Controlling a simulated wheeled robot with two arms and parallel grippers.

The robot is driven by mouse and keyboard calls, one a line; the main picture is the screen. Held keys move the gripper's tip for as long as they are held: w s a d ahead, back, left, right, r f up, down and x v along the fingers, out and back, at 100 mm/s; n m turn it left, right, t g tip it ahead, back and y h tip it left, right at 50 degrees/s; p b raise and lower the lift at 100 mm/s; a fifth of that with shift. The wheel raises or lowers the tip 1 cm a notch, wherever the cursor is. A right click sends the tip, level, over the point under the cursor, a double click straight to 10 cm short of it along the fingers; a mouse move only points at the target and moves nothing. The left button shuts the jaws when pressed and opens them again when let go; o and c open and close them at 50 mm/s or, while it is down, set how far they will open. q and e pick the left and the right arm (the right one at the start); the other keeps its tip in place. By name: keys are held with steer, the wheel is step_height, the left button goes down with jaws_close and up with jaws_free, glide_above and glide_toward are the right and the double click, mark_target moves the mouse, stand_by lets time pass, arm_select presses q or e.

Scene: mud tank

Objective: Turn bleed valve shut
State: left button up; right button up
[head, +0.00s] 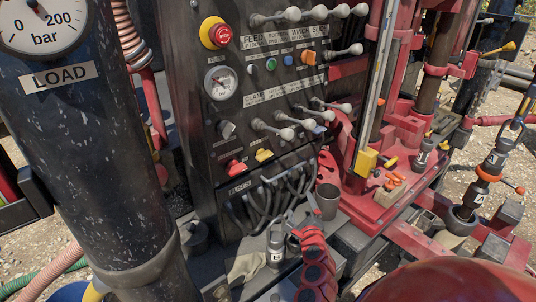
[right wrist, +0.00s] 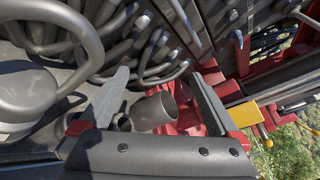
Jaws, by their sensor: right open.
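My right gripper (head: 303,217) is in the lower middle of the head view, in front of the black control panel (head: 205,130). In the right wrist view its two fingers (right wrist: 158,98) are spread apart with nothing held. A grey cup (head: 327,201) stands just beyond the fingers; in the right wrist view the cup (right wrist: 155,110) shows between them, and I cannot tell how far off it is. I cannot make out for sure which fitting is the bleed valve. A tagged fitting with an orange-tipped lever (head: 490,168) stands at the far right. My left gripper is not in view.
Grey levers (head: 285,133) jut from the panel, and black hoses (head: 265,205) loop below it. A dark LOAD cylinder (head: 110,150) with a gauge (head: 42,22) blocks the left. A small tagged fitting (head: 275,246) is left of my right arm. Red machinery (head: 410,130) fills the right.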

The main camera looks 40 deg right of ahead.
step_height(320, 180, up, 8)
steer(key=s+m+t+y+p, duration=0.1)
steer(key=s+m+t+y, duration=0.1)
steer(key=y, duration=0.3)
steer(key=t+y, duration=0.2)
steer(key=y, duration=0.2)
glide_toward(267, 156)
steer(key=w+p, duration=0.3)
steer(key=w, duration=0.2)
steer(key=w+p, duration=0.2)
steer(key=shift+w+a+r+p, duration=0.2)
steer(key=shift+w+a+p, duration=0.1)
steer(key=shift+a+p, duration=0.05)
steer(key=shift+w+f, duration=0.15)
steer(key=shift+w, duration=0.8)
